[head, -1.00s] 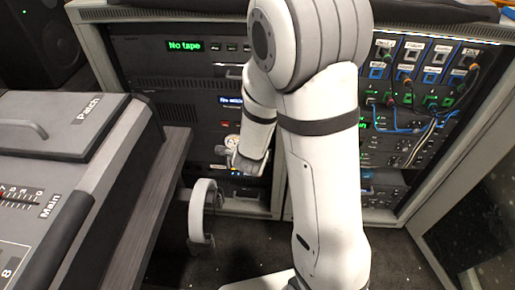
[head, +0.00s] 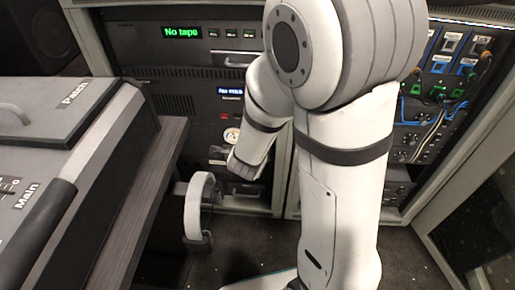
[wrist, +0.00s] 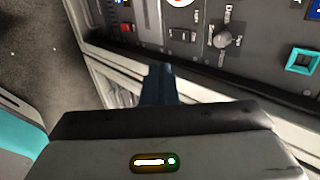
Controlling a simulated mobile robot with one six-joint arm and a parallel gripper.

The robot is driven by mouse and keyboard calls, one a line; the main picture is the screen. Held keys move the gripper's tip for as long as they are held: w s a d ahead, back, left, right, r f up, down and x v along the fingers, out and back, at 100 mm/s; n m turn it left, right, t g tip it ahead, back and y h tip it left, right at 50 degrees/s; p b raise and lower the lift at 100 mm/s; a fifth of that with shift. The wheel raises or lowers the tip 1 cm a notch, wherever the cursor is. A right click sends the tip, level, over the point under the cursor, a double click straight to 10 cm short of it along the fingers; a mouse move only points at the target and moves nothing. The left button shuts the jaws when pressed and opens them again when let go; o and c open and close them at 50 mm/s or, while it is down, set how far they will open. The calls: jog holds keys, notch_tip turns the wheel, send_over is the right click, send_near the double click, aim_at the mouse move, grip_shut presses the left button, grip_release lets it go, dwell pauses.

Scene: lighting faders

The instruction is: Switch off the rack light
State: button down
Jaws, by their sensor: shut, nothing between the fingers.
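The rack (head: 275,60) stands ahead with two bays of equipment. In the wrist view my gripper (wrist: 158,72) is shut and empty, its dark fingers pointing at the lower edge of a rack panel (wrist: 262,62). That panel carries a round grey knob (wrist: 222,38), a small red switch (wrist: 127,28) and several small dark switches. The fingertips appear below and left of the knob, apart from it. The labels are too small to read, so I cannot tell which control is the rack light's. In the head view my arm hides part of the rack and the fingertips.
A mixing desk (head: 52,140) with a wooden edge (head: 150,165) fills the left. A pair of white headphones (head: 196,205) hangs beside it. Patch cables (head: 440,95) hang on the right bay. A teal-framed square (wrist: 302,62) shows at the wrist view's right. Dark floor (head: 240,250) lies below.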

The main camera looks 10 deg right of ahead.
dwell(0.3)
jog(key=w+r+b+x, duration=0.1)
jog(key=x, duration=1.2)
jog(key=shift+w+d+r, duration=0.2)
jog(key=shift+w+d, duration=0.1)
